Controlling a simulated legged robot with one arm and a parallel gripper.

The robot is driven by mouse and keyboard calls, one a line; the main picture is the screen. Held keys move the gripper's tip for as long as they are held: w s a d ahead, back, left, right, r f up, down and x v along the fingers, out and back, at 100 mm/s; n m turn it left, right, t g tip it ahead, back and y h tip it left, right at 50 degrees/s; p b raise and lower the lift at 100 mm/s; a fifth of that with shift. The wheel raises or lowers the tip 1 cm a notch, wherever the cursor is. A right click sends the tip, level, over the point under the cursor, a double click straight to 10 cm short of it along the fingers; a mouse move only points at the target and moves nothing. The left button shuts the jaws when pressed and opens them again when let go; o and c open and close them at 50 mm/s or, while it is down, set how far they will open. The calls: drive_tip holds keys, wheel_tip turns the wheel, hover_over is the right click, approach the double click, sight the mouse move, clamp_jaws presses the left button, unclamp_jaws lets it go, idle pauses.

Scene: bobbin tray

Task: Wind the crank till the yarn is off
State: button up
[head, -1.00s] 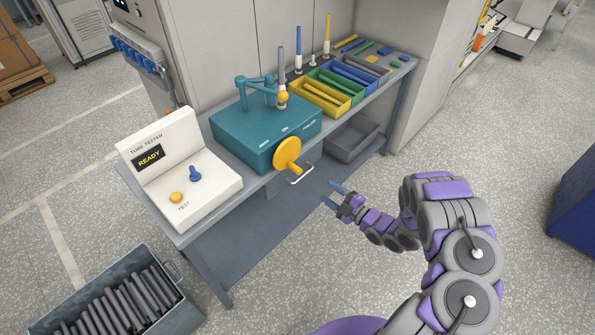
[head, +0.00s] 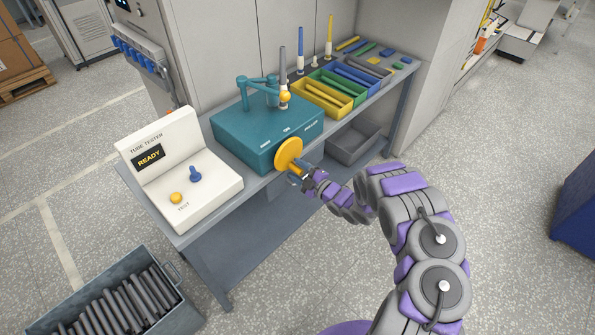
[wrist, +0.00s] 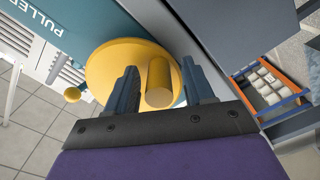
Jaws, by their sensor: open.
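The crank is a yellow disc (head: 288,154) on the front of a teal machine (head: 245,134) marked PULLER. In the wrist view the disc (wrist: 105,72) fills the middle, and its yellow handle peg (wrist: 159,84) stands between my fingers. My gripper (head: 302,176) is at the disc's lower right side in the head view. In the wrist view my gripper (wrist: 159,68) is open, with a finger on each side of the peg and a gap at least on the right. A grey tube (head: 282,68) stands upright at the machine's top arm. I cannot make out any yarn.
A white tube tester (head: 180,165) reading READY stands left of the machine. Yellow, green and blue trays (head: 323,98) of tubes stand to the right. A grey bin (head: 350,142) sits below. A crate of dark tubes (head: 172,280) is on the floor at lower left.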

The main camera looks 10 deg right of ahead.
drive_tip(key=shift+w, duration=0.1)
drive_tip(key=shift+c, duration=0.4)
clamp_jaws()
drive_tip(key=shift+a, duration=0.15)
